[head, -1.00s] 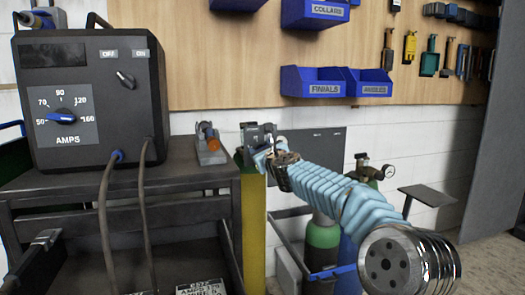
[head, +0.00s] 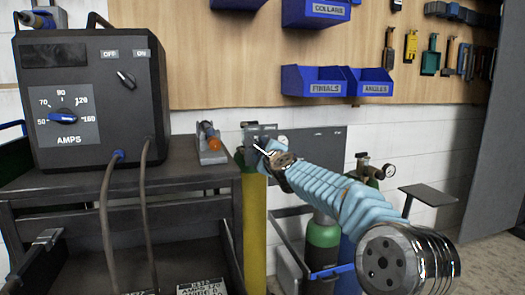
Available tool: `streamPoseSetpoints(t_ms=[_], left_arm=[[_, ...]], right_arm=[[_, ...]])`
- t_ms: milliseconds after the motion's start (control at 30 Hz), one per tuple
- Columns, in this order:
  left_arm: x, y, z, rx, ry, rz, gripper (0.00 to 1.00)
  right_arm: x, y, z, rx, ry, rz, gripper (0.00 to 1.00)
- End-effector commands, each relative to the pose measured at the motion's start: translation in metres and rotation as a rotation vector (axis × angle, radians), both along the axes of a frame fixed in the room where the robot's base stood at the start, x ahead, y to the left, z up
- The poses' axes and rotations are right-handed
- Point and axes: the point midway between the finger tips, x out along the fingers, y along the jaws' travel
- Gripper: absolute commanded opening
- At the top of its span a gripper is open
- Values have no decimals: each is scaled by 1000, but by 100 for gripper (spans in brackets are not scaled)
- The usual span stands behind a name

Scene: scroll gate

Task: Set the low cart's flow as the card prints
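A printed card (head: 203,288) is cut off by the bottom edge; "AMPS 120" seems to show, and its smaller lines are too small to read surely. A yellow cylinder (head: 255,235) stands beside the bench, with grey fittings (head: 260,133) above it. A green cylinder (head: 323,236) stands in a low blue-handled cart (head: 332,272). A brass valve with a round gauge (head: 388,171) shows behind my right arm. My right gripper (head: 261,150) is at the yellow cylinder's top; its fingers are too small and overlapped to judge. My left gripper is out of view.
A dark welding box (head: 90,95) sits on the dark bench (head: 190,182), its AMPS knob (head: 65,117) blue and its switch (head: 126,80) black. Cables hang in front. A small torch stand (head: 210,145) is beside it. Blue bins (head: 312,80) hang on the wall.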

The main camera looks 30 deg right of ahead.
Motion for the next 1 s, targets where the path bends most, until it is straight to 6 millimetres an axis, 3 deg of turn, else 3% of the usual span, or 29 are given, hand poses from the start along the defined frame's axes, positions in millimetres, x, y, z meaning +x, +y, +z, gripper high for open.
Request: streamPoseSetpoints(t_ms=[567,600,700,1000], left_arm=[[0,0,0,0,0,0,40],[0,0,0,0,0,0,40],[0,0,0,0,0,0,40],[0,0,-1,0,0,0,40]], right_arm=[[1,1,-2,-29,11,3,21],[1,1,-2,-29,11,3,58],[0,1,-2,-29,10,3,72],[-1,1,-1,-30,8,1,72]])
